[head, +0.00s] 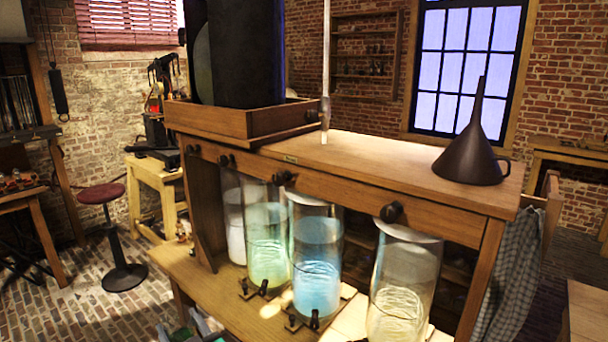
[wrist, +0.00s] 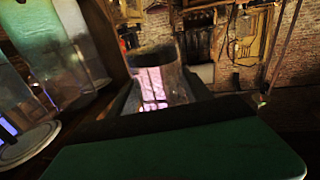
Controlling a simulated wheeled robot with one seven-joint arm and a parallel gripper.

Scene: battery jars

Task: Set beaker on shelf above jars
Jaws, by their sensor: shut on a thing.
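A clear glass beaker (wrist: 154,84) with a dark rim and a pinkish reflection is in the middle of the wrist view. My gripper (wrist: 158,98) is shut on it; its dark fingers show only dimly at the sides. I cannot make out the gripper or beaker in the head view. The shelf (head: 365,160) is a wooden top above the glass jars. A green-tinted jar (head: 267,235), a blue one (head: 316,255) and a clear one (head: 405,275) stand below it, with a whitish jar (head: 233,220) at the left.
A dark funnel (head: 472,150) stands at the shelf's right end. A wooden tray (head: 240,126) with a tall dark block (head: 243,50) over it occupies the left end. A thin clear upright rod (head: 326,70) shows beside the tray. The shelf's middle is clear.

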